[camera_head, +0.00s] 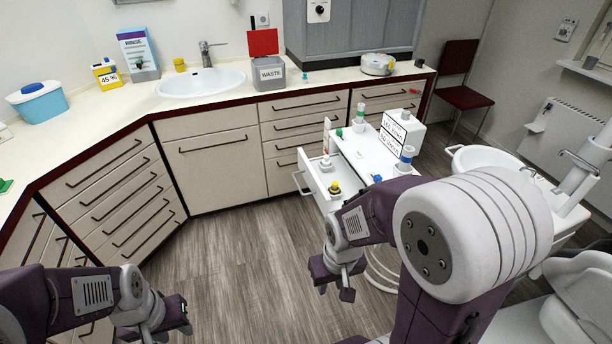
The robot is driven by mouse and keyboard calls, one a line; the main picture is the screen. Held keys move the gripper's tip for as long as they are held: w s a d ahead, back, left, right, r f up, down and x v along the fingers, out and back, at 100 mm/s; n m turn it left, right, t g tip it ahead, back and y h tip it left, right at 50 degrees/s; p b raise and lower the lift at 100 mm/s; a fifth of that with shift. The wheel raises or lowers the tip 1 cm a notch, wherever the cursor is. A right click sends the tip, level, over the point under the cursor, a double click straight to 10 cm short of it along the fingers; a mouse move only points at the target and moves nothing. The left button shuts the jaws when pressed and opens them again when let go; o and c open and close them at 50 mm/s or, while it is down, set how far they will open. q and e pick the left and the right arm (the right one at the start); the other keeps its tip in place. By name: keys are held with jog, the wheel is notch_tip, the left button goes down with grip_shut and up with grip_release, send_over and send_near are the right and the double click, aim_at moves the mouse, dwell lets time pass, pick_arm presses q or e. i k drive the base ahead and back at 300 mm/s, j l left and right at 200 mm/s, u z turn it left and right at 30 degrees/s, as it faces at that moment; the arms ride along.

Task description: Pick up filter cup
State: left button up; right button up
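I cannot tell for sure which object is the filter cup. Small cup-like things in view are a yellow one (179,65) by the sink and a dark one (419,63) at the counter's far right end. A yellow-topped item (335,188) stands in the open drawer of the white cart. My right gripper (336,284) points down in front of the cart, with its fingers apart and nothing seen between them. My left gripper (172,318) is low at the left over the floor, apart from all objects; its finger gap is not clear.
The white cart (365,152) carries a labelled white box (402,133) and bottles; its drawer (318,178) is open. The corner counter (110,113) holds a sink (200,82), a waste bin (270,75) and a blue tub (40,102). The floor between is clear.

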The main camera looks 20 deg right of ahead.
aim_at(334, 190)
jog(key=i+z, duration=0.15)
jog(key=z, duration=0.35)
jog(key=i+z, duration=0.15)
jog(key=z, duration=0.35)
jog(key=i+z, duration=0.2)
jog(key=z, duration=0.25)
jog(key=k, duration=0.7)
jog(key=i, duration=0.2)
